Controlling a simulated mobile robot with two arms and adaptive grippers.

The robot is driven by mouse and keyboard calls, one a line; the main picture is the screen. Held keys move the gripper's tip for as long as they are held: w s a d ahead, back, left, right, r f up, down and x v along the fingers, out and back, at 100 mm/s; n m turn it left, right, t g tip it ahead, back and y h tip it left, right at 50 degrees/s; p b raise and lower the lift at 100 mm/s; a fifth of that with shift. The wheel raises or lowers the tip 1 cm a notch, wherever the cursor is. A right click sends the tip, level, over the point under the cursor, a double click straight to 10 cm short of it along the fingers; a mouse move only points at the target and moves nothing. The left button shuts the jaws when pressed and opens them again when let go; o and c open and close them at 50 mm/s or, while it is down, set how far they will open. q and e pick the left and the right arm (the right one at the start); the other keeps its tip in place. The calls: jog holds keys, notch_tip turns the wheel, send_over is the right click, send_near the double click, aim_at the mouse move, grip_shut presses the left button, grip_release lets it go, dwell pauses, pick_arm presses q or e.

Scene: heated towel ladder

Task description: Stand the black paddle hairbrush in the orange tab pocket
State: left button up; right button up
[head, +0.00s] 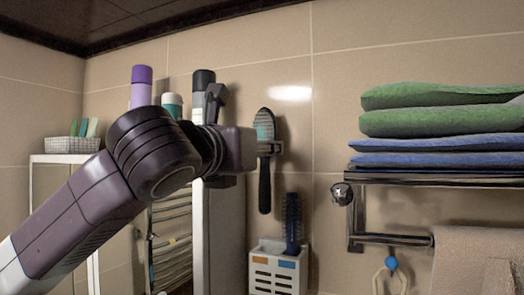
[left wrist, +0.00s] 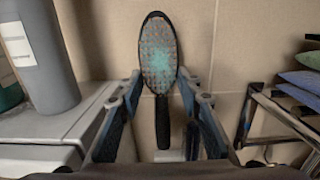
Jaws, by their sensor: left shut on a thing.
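The black paddle hairbrush (head: 265,185) hangs upright in the head view, bristle pad up and handle down. My left gripper (head: 268,147) is shut on it near the neck. The handle's end is above the white holder (head: 276,281), apart from it. The holder's orange tab pocket (head: 259,260) is on its left side, roughly below the handle. In the left wrist view, the hairbrush (left wrist: 158,55) stands between the fingers of my left gripper (left wrist: 160,84), its teal bristle pad facing the camera. My right gripper is out of view.
A dark blue round brush (head: 292,222) stands in the holder's blue tab pocket (head: 287,265). Bottles, including a purple one (head: 141,85), stand on a white cabinet to the left. A chrome towel rack (head: 440,180) with folded green and blue towels is on the right.

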aim_at(262, 179)
pick_arm(q)
jog(key=shift+w+d+f, duration=0.15)
jog(key=shift+w+f, duration=0.1)
jog(key=shift+f, duration=0.1)
jog(key=shift+w+f+b, duration=0.2)
jog(key=shift+f+b, duration=0.35)
jog(key=shift+f, duration=0.1)
jog(key=shift+s+f+b, duration=0.25)
jog(key=shift+f+b, duration=0.55)
jog(key=shift+f, duration=0.3)
jog(key=shift+w+f+b, duration=0.15)
jog(key=shift+f+b, duration=0.3)
jog(key=shift+f, duration=0.45)
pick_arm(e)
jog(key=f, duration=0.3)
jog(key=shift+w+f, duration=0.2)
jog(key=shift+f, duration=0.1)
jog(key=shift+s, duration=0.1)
